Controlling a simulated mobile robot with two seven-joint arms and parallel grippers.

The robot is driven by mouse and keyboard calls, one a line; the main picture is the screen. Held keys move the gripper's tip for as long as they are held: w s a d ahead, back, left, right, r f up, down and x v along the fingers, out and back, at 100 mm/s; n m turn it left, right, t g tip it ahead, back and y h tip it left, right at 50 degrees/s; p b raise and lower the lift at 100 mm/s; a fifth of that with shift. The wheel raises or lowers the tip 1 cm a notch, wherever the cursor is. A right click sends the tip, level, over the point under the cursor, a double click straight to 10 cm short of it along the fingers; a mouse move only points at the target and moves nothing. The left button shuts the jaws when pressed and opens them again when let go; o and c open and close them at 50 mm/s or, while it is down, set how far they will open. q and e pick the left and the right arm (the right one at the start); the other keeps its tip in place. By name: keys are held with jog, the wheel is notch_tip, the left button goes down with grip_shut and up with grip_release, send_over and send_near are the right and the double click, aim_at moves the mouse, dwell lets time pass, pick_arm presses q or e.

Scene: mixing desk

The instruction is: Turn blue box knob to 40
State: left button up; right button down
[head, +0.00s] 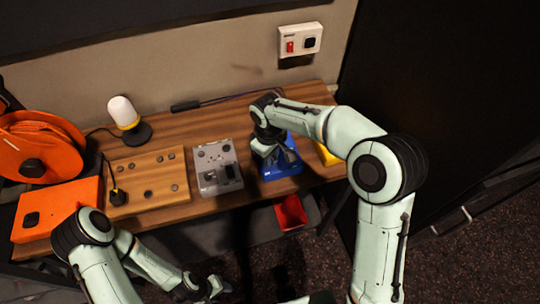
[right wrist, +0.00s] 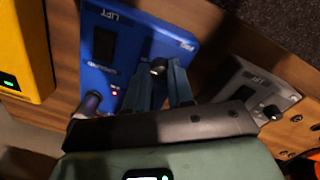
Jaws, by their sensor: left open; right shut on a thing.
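The blue box (head: 284,168) stands on the wooden desk, largely covered by my right arm in the head view. In the right wrist view the blue box (right wrist: 135,30) has a dark display, lettering that reads LIFT, a small red light and a knob (right wrist: 158,67). My right gripper (right wrist: 160,76) is shut on this knob, its two fingers on either side of it. The knob's pointer and scale cannot be read. In the head view my right gripper (head: 268,150) is above the box. My left gripper (head: 205,288) is open and empty, low in front of the desk.
A grey box (head: 217,168) stands left of the blue box, and a yellow box (head: 328,154) right of it. A wooden panel with knobs (head: 150,170), a lamp (head: 124,112) and an orange reel (head: 40,145) are further left. A red bin (head: 290,213) is below the desk's front edge.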

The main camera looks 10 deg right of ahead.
jog(key=c, duration=1)
grip_release()
pick_arm(q)
jog(key=shift+w+r+p, duration=0.85)
jog(key=shift+w+r, duration=0.15)
jog(key=shift+r, duration=0.1)
pick_arm(e)
jog(key=r, duration=1.3)
jog(key=shift+s+a+r, duration=0.15)
jog(key=shift+a+r, duration=0.1)
